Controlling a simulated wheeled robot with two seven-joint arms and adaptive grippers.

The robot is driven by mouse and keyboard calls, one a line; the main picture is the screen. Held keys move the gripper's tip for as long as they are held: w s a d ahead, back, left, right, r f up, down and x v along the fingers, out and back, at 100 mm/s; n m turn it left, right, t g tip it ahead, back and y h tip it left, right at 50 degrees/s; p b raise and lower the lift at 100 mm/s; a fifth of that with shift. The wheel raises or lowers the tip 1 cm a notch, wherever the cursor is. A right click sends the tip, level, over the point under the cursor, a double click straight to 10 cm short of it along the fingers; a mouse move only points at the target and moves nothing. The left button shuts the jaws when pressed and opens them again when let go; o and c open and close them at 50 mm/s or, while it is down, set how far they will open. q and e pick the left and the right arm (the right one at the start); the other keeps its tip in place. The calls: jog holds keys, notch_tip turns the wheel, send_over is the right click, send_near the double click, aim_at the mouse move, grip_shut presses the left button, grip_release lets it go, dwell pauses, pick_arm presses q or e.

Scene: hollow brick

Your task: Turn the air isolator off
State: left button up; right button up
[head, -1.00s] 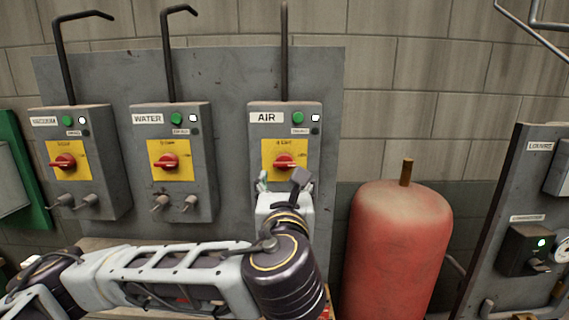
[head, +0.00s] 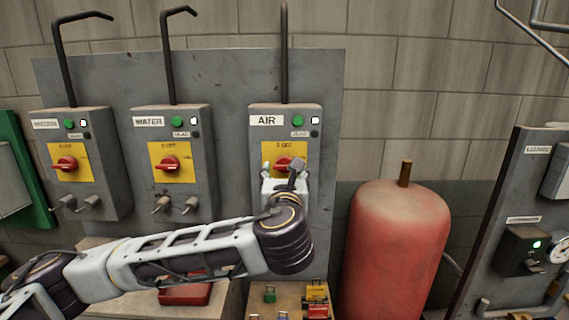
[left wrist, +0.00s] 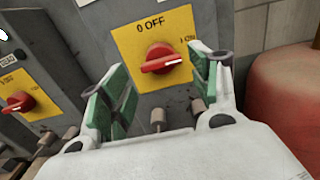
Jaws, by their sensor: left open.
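The AIR isolator box (head: 284,140) is on the grey panel, right of the WATER box. Its red rotary knob (head: 288,163) sits on a yellow plate, partly hidden by my left gripper (head: 283,172) in the head view. In the left wrist view the red knob (left wrist: 161,59) shows whole, its white mark pointing right toward "I ON", with "0 OFF" printed above. My left gripper (left wrist: 163,80) is open, its green-padded fingers apart on either side of and below the knob, not closed on it. My right gripper is not in view.
The WATER box (head: 172,150) and another similar box (head: 72,155) stand to the left with like knobs. A red tank (head: 395,250) is to the right. Metal stubs (left wrist: 158,118) stick out below the AIR knob. Small padlocks (head: 317,292) lie on a surface below.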

aim_at(285, 167)
pick_arm(q)
jog(key=shift+w+p, duration=0.75)
jog(key=shift+w, duration=2.15)
jog(key=shift+c, duration=0.6)
jog(key=c, duration=0.6)
